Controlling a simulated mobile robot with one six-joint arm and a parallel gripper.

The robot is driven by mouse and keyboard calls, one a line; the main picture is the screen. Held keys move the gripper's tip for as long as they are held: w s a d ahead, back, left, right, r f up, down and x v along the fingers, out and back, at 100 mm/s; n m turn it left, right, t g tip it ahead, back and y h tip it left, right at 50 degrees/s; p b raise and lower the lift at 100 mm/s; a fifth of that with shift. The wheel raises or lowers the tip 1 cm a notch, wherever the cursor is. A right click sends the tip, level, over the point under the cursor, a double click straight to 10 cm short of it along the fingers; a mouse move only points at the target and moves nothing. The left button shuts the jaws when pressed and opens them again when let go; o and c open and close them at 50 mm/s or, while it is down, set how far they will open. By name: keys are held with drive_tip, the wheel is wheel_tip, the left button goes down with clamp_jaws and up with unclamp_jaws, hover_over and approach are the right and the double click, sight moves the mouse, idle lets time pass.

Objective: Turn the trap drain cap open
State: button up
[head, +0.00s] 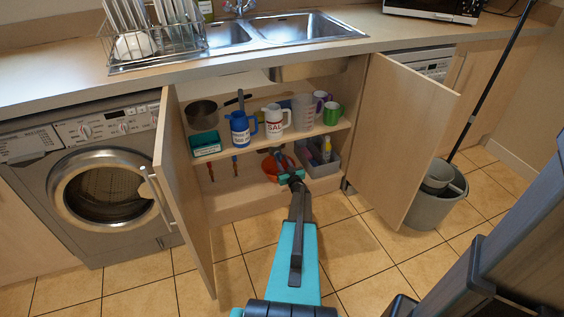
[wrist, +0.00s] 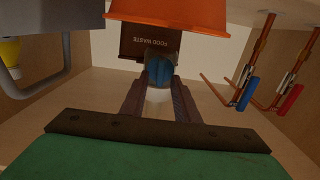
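A blue cap (wrist: 159,69) shows between my fingertips in the wrist view, with a pale, rounded body (wrist: 158,97) next to it, which looks like the drain trap. My gripper (wrist: 160,80) has one dark finger on each side of the cap. The fingertips are very close to its sides, but I cannot tell whether they press on it. In the head view my gripper (head: 290,177) reaches into the open cabinet under the sink, below the shelf. The cap and trap cannot be made out there.
An orange bucket (wrist: 170,10) and a brown FOOD WASTE box (wrist: 150,42) are close to the fingers. Pipes with blue (wrist: 249,93) and red (wrist: 291,98) valve handles stand to one side. A grey caddy (head: 322,158) sits right of my gripper. Open doors (head: 188,190) (head: 403,135) flank the cabinet.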

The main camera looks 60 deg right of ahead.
clamp_jaws()
drive_tip(key=shift+f+n+b, duration=0.1)
drive_tip(key=shift+n+b, duration=0.2)
drive_tip(key=shift+b, duration=0.05)
drive_tip(key=shift+w+a+f+n+b, duration=0.1)
drive_tip(key=shift+a+f+n+b, duration=0.1)
drive_tip(key=shift+n+b, duration=2.5)
drive_tip(key=shift+w+a+f+n+b, duration=0.1)
drive_tip(key=shift+f+n+b, duration=0.05)
drive_tip(key=shift+n+b, duration=2.5)
drive_tip(key=shift+w+a+f+n+b, duration=0.1)
drive_tip(key=shift+a+f+n+b, duration=0.1)
drive_tip(key=shift+n+b, duration=2.5)
drive_tip(key=shift+n+p, duration=0.4)
drive_tip(key=shift+n, duration=0.25)
unclamp_jaws()
